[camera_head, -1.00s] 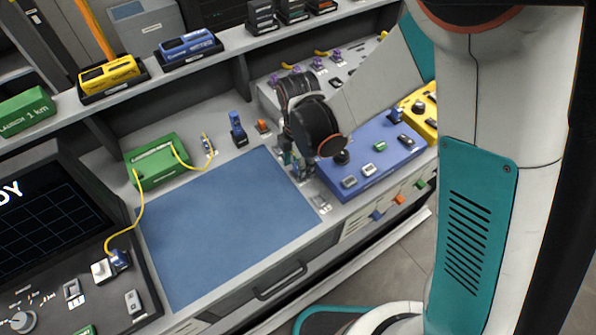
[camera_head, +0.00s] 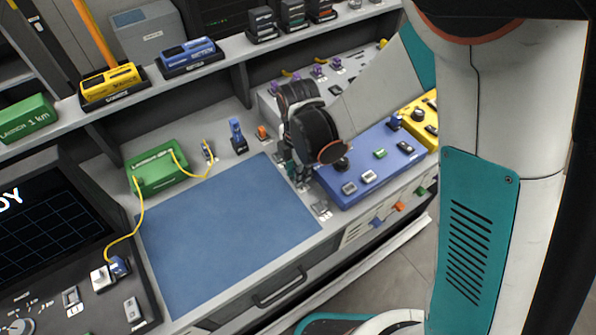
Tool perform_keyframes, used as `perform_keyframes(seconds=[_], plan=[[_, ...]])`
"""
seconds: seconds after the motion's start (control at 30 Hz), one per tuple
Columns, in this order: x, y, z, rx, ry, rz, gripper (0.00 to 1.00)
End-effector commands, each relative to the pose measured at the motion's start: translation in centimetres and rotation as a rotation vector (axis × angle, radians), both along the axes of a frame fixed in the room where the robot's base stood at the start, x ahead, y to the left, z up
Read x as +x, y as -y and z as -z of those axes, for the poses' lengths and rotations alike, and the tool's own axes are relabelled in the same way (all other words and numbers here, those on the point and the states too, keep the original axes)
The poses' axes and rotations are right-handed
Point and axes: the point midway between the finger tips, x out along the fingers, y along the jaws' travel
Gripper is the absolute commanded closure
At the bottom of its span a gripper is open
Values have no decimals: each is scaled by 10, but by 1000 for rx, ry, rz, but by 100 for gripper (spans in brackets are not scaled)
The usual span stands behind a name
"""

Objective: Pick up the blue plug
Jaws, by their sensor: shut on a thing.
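My gripper (camera_head: 293,172) is small and dark in the head view, low over the bench just right of the blue mat (camera_head: 225,230). My wrist hides most of it. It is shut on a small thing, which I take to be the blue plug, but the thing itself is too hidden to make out. Other blue connectors are in view. One (camera_head: 237,136) stands upright behind the mat. Another (camera_head: 119,266) is on the dark console at the lower left, on a yellow cable.
A green box (camera_head: 156,168) with yellow cables stands left behind the mat. A blue panel box (camera_head: 372,165) with small connectors is close to the right of my gripper. A shelf with yellow and blue units (camera_head: 187,56) runs along the back. The mat is clear.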

Motion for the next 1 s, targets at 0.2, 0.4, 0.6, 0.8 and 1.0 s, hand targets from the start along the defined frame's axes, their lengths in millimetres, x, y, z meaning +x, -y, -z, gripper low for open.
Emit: perform_keyframes(seconds=[0.2,0.4,0.6,0.8,1.0], plan=[[0,0,-35,0,0,0,94],[0,0,-83,0,0,0,94],[0,0,-131,0,0,0,94],[-1,0,-166,0,0,0,94],[-1,0,-186,0,0,-1,94]])
